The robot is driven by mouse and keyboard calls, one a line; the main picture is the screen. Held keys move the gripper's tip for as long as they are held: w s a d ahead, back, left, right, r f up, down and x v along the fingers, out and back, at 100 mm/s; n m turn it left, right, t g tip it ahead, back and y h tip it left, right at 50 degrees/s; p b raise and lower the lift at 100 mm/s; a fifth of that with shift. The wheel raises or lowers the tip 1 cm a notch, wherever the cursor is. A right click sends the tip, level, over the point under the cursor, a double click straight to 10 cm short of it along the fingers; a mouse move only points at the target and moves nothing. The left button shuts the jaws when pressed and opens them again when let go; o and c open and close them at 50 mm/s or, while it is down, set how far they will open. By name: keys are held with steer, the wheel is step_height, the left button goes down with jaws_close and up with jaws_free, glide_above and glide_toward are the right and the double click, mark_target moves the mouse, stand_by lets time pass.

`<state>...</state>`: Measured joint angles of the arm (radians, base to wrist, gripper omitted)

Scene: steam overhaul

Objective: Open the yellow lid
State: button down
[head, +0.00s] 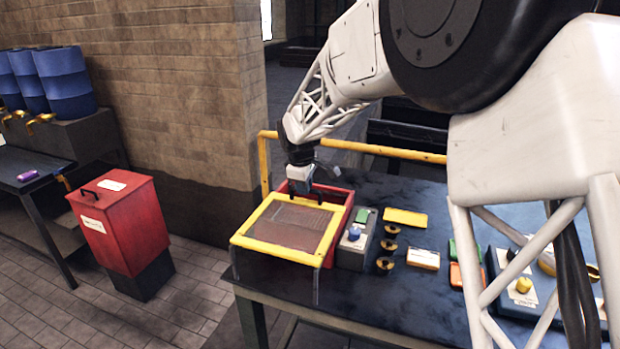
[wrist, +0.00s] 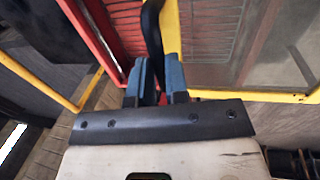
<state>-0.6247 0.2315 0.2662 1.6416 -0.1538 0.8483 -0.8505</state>
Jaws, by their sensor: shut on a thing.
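The yellow lid (head: 262,246) is a yellow frame around a see-through panel, over a red box (head: 343,197) at the left end of the table. A strip of the box's red inside shows behind the lid's far edge. I cannot tell the lid's exact tilt. My gripper (head: 302,187) is at that far edge. In the wrist view, my gripper's blue fingers (wrist: 156,82) are shut on a black handle (wrist: 152,35) beside the yellow frame (wrist: 171,32). The fingers hide part of the handle.
A yellow rail (head: 390,151) runs behind the table (head: 400,307). Right of the box stand a grey control box with a blue knob (head: 353,233) and several small parts. A red bin (head: 120,225) stands on the floor at left. A brick wall (head: 165,90) rises behind.

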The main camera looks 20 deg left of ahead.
mark_target(299, 211)
steer(key=shift+s, duration=2.25)
steer(key=c, duration=1.1)
jaws_free()
steer(key=r, duration=0.2)
steer(key=s+r, duration=0.1)
steer(key=r, duration=0.4)
steer(key=shift+s+r, duration=0.25)
steer(key=shift+r, duration=0.1)
steer(key=shift+d, duration=0.1)
